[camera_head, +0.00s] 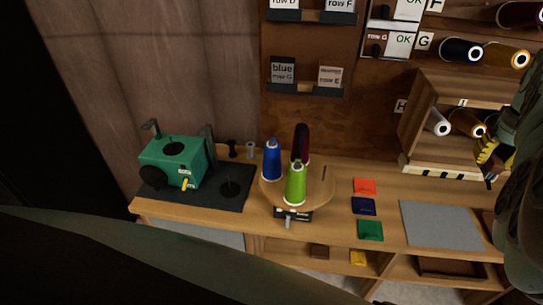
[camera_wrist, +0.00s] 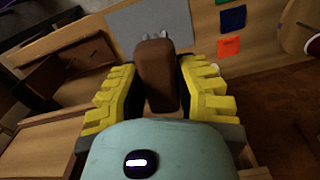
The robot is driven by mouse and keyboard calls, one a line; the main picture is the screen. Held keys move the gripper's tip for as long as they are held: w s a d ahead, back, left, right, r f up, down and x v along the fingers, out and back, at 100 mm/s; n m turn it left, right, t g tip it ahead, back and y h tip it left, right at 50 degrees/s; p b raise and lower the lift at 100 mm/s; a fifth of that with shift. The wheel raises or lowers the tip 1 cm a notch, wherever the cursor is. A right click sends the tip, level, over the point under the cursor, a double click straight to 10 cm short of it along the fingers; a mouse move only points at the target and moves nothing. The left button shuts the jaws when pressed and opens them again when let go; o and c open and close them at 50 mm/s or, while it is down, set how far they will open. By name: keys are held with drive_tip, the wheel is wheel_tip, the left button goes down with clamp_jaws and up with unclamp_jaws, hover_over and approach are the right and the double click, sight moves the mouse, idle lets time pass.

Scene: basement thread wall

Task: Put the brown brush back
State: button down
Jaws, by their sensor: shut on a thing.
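The brown brush (camera_wrist: 156,68) is upright in the wrist view, between the yellow fingers of my gripper (camera_wrist: 160,92). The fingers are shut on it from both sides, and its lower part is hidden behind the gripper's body. In the head view my gripper (camera_head: 487,156) is at the right edge, in front of the shelf box with thread spools. My arm covers part of that area, and I cannot make out the brush there.
A grey mat (camera_head: 440,225) lies on the bench, beside orange (camera_head: 365,186), blue and green squares. A round stand (camera_head: 319,190) holds blue, green and dark red spools. A green machine (camera_head: 172,163) stands left. Dark open compartments (camera_wrist: 50,75) show left in the wrist view.

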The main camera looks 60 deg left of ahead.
drive_tip(key=shift+s+a+f, duration=0.1)
drive_tip(key=shift+a, duration=0.1)
drive_tip(key=shift+f, duration=0.2)
drive_tip(key=shift+a+f+n, duration=0.25)
drive_tip(key=shift+f+n, duration=0.05)
drive_tip(key=shift+s+a+f, duration=0.15)
drive_tip(key=shift+a+f, duration=0.05)
drive_tip(key=shift+a, duration=0.1)
drive_tip(key=shift+s+f, duration=0.1)
drive_tip(key=shift+f, duration=0.05)
drive_tip(key=shift+n, duration=0.8)
drive_tip(key=a+f, duration=0.2)
drive_tip(key=f, duration=0.1)
drive_tip(key=shift+s+a, duration=0.35)
drive_tip(key=shift+a, duration=0.05)
